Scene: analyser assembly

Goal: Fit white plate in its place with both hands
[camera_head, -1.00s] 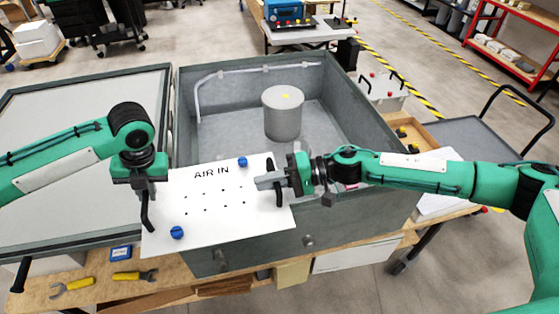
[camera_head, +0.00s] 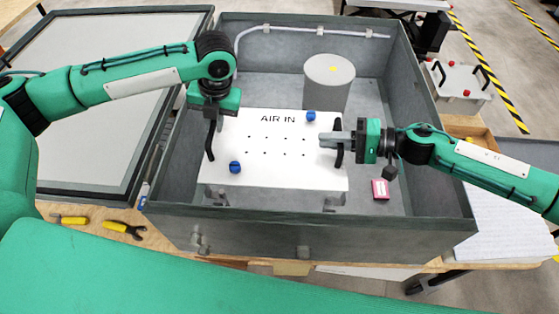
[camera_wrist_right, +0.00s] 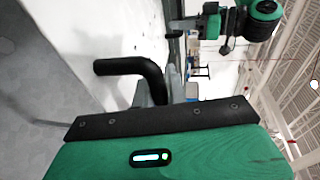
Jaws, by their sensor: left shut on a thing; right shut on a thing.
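The white plate (camera_head: 275,165) marked "AIR IN" has two blue knobs, small holes and a black handle at each side. In the head view it is inside the grey box's outline, near the front wall, above the box floor. My left gripper (camera_head: 211,125) is shut on the left black handle (camera_head: 210,146). My right gripper (camera_head: 335,140) is shut on the right black handle (camera_head: 338,155). That handle also shows in the right wrist view (camera_wrist_right: 135,68), partly hidden by the jaws. Metal brackets (camera_head: 330,203) show below the plate's front edge; whether the plate touches them I cannot tell.
The open grey box (camera_head: 440,205) surrounds the plate. A grey cylinder (camera_head: 328,82) stands behind it, and a red-labelled block (camera_head: 380,189) lies right of it. Yellow-handled tools (camera_head: 120,228) lie on the bench front. A large framed panel (camera_head: 90,60) is at left.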

